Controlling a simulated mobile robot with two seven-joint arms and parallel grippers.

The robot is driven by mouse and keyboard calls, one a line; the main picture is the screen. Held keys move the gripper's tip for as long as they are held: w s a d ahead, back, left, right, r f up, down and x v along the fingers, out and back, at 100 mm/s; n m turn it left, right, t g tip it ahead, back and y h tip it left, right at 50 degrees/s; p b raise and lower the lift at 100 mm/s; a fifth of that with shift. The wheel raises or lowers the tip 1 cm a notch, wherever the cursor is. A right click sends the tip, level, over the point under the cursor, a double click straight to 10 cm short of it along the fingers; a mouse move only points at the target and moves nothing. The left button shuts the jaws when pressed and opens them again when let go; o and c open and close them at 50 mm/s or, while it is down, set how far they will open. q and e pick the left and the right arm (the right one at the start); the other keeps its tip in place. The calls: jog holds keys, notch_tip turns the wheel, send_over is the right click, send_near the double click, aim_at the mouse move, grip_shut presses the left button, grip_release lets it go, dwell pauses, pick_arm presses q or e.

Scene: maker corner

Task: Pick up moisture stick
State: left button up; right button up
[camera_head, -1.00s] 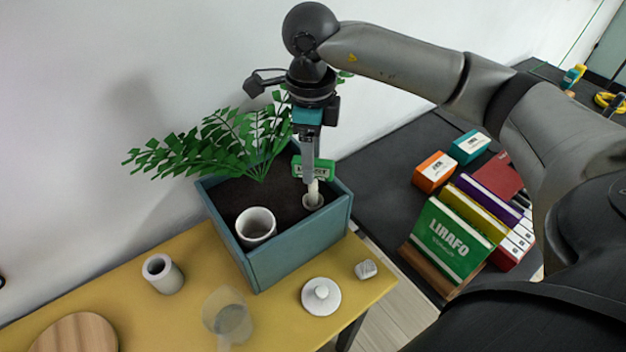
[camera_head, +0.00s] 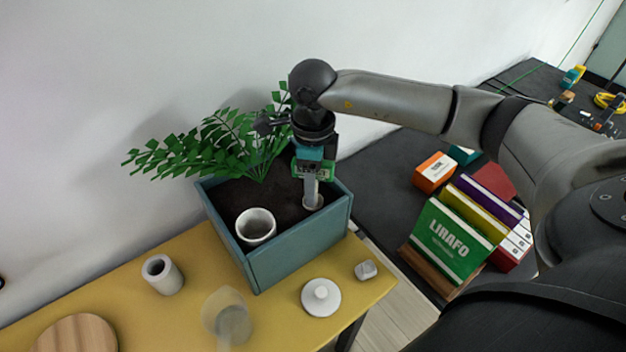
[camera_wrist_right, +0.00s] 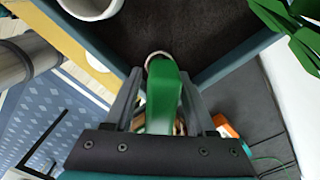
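The moisture stick, with a green head (camera_head: 328,171), stands in the dark soil of the blue-green planter (camera_head: 300,250), at its right back corner. My right gripper (camera_head: 312,197) points down over it and hides most of its stem. In the right wrist view the green head (camera_wrist_right: 163,95) lies between the two fingers of my right gripper (camera_wrist_right: 160,100). The fingers look spread, with gaps beside the green part. A white round rim (camera_wrist_right: 158,58) shows at the stick's far end. My left gripper is not in view.
A leafy green plant (camera_head: 235,140) and a white cup (camera_head: 256,226) share the planter. On the yellow table (camera_head: 190,260) are a grey cylinder (camera_head: 165,280), a clear cup (camera_head: 228,318) and a white lid (camera_head: 321,297). Books (camera_head: 450,242) and boxes stand right.

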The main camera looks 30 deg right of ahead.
grip_shut()
jog(key=shift+r, duration=0.15)
dwell(0.4)
notch_tip(320, 180, up, 28)
jog(key=p, duration=0.9)
jog(key=shift+r+p, duration=0.2)
jog(key=shift+p, duration=0.15)
dwell(0.4)
jog(key=shift+f, duration=0.1)
